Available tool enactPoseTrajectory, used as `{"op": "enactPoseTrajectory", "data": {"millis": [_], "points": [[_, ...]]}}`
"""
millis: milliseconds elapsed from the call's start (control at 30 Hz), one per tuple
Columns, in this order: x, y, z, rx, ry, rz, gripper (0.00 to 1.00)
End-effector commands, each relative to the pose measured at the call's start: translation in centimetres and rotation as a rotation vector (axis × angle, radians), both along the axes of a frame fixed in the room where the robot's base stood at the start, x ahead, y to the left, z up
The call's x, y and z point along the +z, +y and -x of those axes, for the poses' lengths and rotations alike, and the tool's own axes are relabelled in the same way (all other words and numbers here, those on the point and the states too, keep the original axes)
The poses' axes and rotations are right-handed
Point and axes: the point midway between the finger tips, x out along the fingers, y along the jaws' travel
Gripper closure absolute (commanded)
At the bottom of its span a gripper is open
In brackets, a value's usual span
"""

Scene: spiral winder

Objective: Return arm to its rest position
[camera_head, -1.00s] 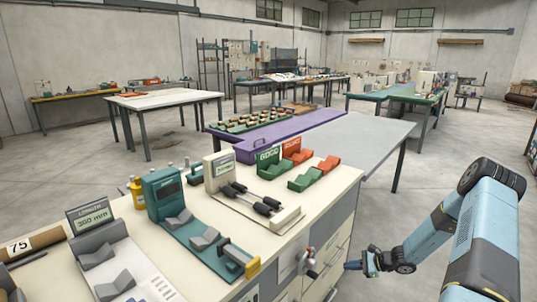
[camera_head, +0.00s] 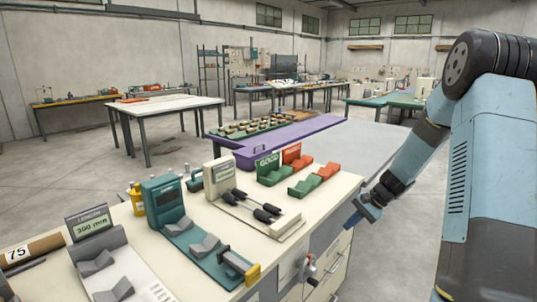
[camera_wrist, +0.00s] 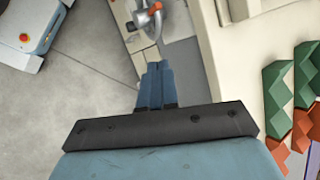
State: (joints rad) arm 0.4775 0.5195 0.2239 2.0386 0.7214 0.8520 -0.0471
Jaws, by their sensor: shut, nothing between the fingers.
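My gripper (camera_head: 365,211) is at the right of the white-topped bench (camera_head: 322,205) in the head view, just off its right edge, at the end of my raised blue arm. In the wrist view my gripper (camera_wrist: 155,75) shows its two blue fingers together, shut with nothing between them. The fingers point toward the bench side, where a grey crank handle (camera_wrist: 148,18) shows beyond them.
On the bench stand a teal gauge (camera_head: 163,195), a cream gauge with black rollers (camera_head: 219,175), and green (camera_head: 305,187) and red (camera_head: 328,169) V-blocks. Bare floor (camera_head: 405,260) is free right of the bench.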

Motion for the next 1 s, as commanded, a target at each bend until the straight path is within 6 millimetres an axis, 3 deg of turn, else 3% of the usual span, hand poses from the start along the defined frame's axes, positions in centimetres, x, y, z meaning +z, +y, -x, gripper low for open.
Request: {"op": "enactPoseTrajectory", "data": {"millis": [100, 400, 1000], "points": [[3.3, 0.9, 1.5, 0.062, -0.040, 0.063, 1.00], [10.4, 2.8, 5.8, 0.200, -0.137, 0.217, 1.00], [21.1, 5.2, 17.1, 0.422, -0.345, 0.503, 1.00]]}}
